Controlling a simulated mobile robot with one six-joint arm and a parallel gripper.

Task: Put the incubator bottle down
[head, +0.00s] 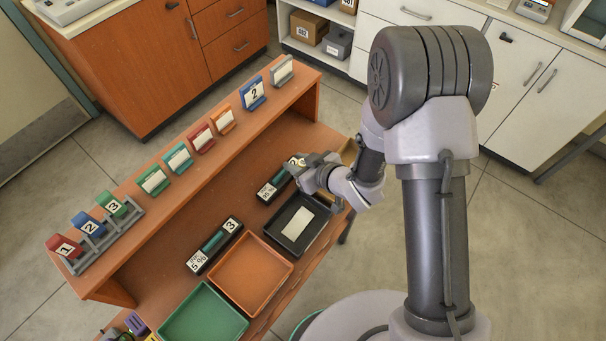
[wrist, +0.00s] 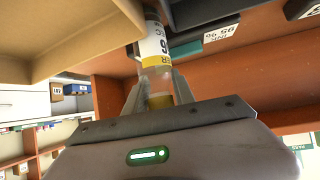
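In the wrist view the incubator bottle (wrist: 154,45) is a clear bottle with a white printed label and yellow bands. My gripper (wrist: 158,88) has one finger on each side of its near end and appears closed on it. In the head view my gripper (head: 303,166) is over the orange-brown desk, behind the black tray (head: 285,241). There the bottle is mostly hidden by the gripper, with only a small pale and yellow bit (head: 296,160) showing. I cannot tell whether the bottle touches a surface.
The black tray holds a white card. An orange tray (head: 287,280) and a green tray (head: 238,325) stand nearer. Black label holders (head: 214,246) lie beside them. A tan bin (wrist: 70,40) is close to the bottle. A raised shelf (head: 150,222) bears coloured cards.

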